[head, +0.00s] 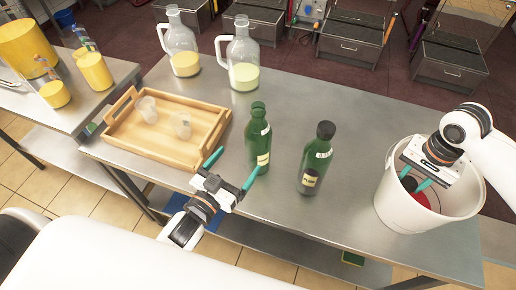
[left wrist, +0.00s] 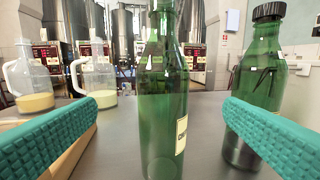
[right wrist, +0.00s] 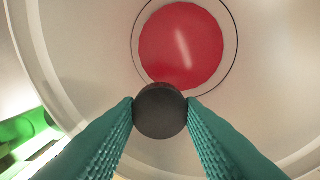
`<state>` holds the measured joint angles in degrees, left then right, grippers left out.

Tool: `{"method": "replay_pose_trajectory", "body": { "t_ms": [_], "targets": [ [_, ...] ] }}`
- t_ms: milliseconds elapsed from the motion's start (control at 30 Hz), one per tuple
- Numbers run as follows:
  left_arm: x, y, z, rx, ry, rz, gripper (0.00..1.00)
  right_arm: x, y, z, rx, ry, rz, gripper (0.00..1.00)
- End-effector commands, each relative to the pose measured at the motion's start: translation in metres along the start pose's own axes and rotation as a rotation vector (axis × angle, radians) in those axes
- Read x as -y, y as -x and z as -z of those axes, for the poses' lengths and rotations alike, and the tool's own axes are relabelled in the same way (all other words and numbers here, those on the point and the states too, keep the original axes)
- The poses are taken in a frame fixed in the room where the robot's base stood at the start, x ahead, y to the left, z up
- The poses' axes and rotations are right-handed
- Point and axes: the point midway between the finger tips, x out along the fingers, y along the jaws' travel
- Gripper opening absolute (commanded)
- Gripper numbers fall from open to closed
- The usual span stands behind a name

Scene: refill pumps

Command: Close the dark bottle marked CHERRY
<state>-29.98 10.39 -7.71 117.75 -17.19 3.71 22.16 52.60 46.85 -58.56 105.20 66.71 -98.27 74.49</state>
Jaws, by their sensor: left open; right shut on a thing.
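A green bottle (head: 259,140) stands upright on the steel table with no dark cap showing on its top. Its label in the left wrist view begins with "CH" (left wrist: 181,133), the rest turned away; its top is cut off there. My left gripper (head: 232,168) is open, close in front of this bottle, with the bottle between the fingers' lines of sight and not gripped. My right gripper (head: 416,184) is inside a white bucket, shut on a small round dark cap (right wrist: 160,110).
A second green bottle with a black cap (head: 316,160) stands to the right. The white bucket (head: 405,213) has a red disc (right wrist: 182,45) below the cap. A wooden tray (head: 150,155) with two clear cups and two glass jugs (head: 243,60) stand behind and left.

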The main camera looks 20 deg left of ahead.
Motion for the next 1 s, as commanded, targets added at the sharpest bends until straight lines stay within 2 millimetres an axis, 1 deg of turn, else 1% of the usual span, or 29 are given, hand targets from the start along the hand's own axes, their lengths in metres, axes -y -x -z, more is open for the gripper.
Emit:
{"method": "replay_pose_trajectory", "body": {
  "t_ms": [167,233,500,600,700,1000],
  "targets": [
    [0.000,-0.001,-0.001,0.000,0.000,0.000,0.91,0.000,0.001,0.000,0.000,0.000,0.000,0.14],
    [0.000,-0.006,-0.002,0.001,0.000,0.000,0.91,0.000,0.004,0.000,0.000,0.000,0.000,0.14],
    [0.000,-0.051,-0.004,0.003,0.000,0.000,0.91,0.000,0.018,0.000,0.000,0.000,0.000,0.14],
    [0.001,-0.063,-0.002,0.002,0.000,0.000,0.91,0.000,0.020,0.000,0.000,0.000,0.000,0.14],
    [0.001,-0.068,-0.001,0.001,0.000,0.000,0.91,0.000,0.021,0.000,0.000,0.000,0.000,0.14],
    [0.001,-0.069,0.000,0.000,0.000,0.000,0.91,0.000,0.021,0.000,0.000,0.000,0.000,0.14]
  ]
}}
